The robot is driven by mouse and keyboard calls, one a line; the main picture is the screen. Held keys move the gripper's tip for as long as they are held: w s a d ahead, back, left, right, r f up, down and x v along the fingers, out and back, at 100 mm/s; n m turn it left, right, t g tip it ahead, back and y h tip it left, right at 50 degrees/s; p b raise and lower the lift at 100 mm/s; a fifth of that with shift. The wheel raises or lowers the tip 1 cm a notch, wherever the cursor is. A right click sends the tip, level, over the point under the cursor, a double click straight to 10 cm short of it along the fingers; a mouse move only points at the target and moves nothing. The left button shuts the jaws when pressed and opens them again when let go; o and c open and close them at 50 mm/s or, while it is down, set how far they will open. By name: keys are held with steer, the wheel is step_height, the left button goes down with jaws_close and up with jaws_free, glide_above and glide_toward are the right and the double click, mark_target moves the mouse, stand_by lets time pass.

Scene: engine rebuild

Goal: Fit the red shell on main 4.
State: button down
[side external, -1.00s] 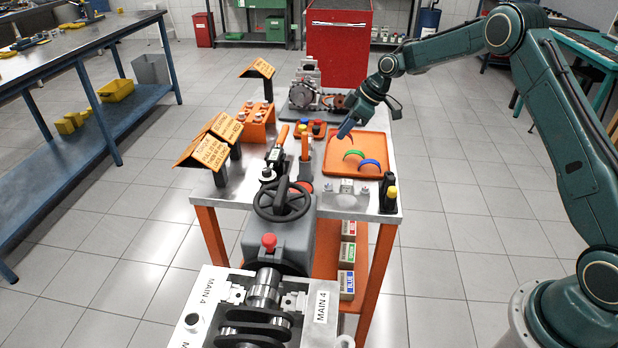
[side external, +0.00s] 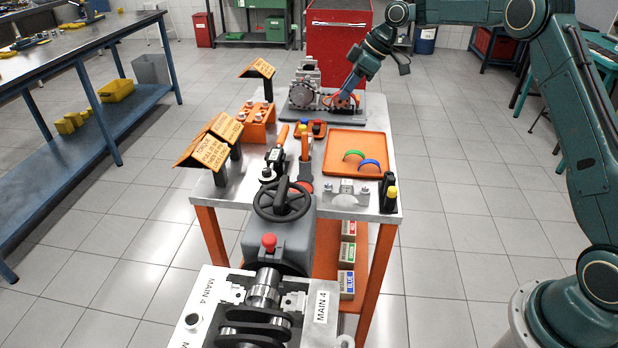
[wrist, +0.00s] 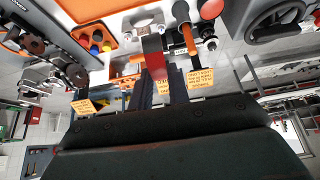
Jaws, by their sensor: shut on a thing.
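My gripper (side external: 346,96) is at the back of the cart, over or in front of the machine with the chain. In the wrist view my gripper (wrist: 160,85) is shut on the red shell (wrist: 153,53), which stands out between the fingertips. In the side view the shell is too small and covered to make out clearly. The engine block with the MAIN 4 labels (side external: 321,306) is in the near foreground, far from my gripper. Its crankshaft (side external: 264,288) lies bare in the open block. A green shell (side external: 354,154) and a blue shell (side external: 370,164) lie in the orange tray (side external: 345,138).
The chain machine (side external: 303,95) stands by my gripper. A red cabinet (side external: 338,45) is behind the cart.

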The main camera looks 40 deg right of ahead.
steer(key=shift+a, duration=0.1)
stand_by(0.3)
steer(key=s+a+f, duration=0.1)
steer(key=s+a, duration=0.2)
steer(key=a, duration=1)
steer(key=s+a+f, duration=0.2)
steer(key=s+a, duration=0.1)
steer(key=a, duration=0.9)
steer(key=s+a+f, duration=0.1)
steer(key=s+a, duration=0.6)
steer(key=s, duration=0.2)
steer(key=s+a+f, duration=0.2)
steer(key=s+a, duration=0.6)
steer(key=s, duration=0.1)
steer(key=shift+s+f, duration=0.25)
steer(key=shift+s, duration=0.1)
steer(key=shift+f, duration=0.15)
steer(key=shift+f, duration=2.8)
